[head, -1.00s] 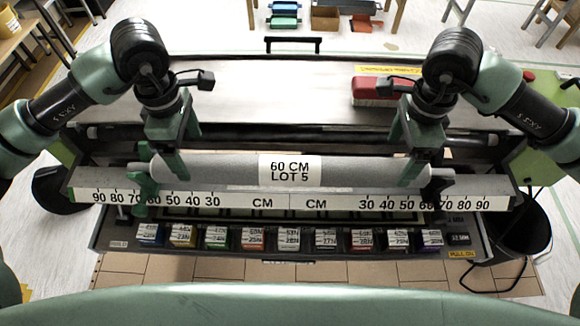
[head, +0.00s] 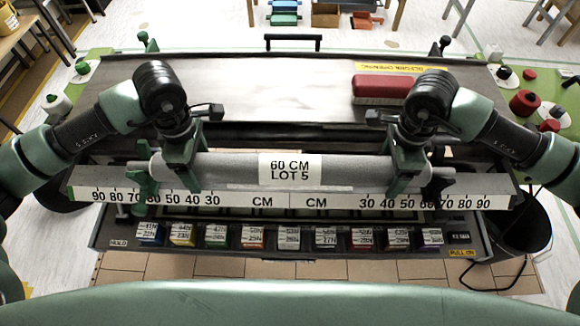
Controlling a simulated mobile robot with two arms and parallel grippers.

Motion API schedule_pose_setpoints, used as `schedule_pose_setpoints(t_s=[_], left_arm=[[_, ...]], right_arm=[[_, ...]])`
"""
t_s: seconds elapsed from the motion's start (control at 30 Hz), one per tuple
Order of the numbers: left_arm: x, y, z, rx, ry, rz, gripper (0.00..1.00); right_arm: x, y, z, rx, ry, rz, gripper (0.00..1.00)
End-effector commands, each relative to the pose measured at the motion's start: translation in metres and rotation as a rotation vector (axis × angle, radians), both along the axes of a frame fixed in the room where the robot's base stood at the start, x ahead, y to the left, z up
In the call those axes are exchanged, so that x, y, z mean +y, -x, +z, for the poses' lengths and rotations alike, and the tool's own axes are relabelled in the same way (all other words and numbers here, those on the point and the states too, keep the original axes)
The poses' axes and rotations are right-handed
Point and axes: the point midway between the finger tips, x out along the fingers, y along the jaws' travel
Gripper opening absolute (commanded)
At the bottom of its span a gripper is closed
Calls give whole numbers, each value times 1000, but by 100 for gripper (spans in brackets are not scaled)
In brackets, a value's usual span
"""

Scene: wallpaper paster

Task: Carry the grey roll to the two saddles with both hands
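The grey roll (head: 235,168) lies level across the front of the machine, behind the white ruler strip, with a "60 CM LOT 5" label at its middle. My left gripper (head: 182,167) is at the roll's left part and my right gripper (head: 403,170) at its right part, their fingers reaching down around it. Whether the fingers press on the roll is hidden. A green bracket (head: 144,188) stands on the rail by the roll's left end and a dark bracket (head: 438,188) by its right end. I cannot tell for sure whether these are the saddles.
A ruler strip (head: 262,202) runs along the front, above a row of several coloured labelled blocks (head: 289,238). A red brush (head: 383,88) lies on the pale tabletop (head: 270,85) behind the roll. A black bin (head: 522,232) stands at the right.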

Motion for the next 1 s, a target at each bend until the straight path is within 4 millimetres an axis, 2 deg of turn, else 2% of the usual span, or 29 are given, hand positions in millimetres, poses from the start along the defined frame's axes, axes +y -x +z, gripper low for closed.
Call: schedule_pose_setpoints(t_s=[0.03, 0.2, 0.23, 0.27, 0.67, 1.0], left_arm=[[0, 0, 0, 0, 0, 0, 59], [0, 0, 0, 0, 0, 0, 12], [0, 0, 0, 0, 0, 0, 4], [0, 0, 0, 0, 0, 0, 0], [0, -1, 5, -3, 1, 0, 0], [0, -1, 30, -3, 1, 0, 0]], right_arm=[[0, 0, 0, 0, 0, 0, 59], [0, 0, 0, 0, 0, 0, 12], [0, 0, 0, -1, 0, 0, 4], [0, 0, 0, -1, 0, 0, 0], [0, -1, 5, -4, -1, 0, 0], [0, -1, 30, -4, -1, -1, 0]])
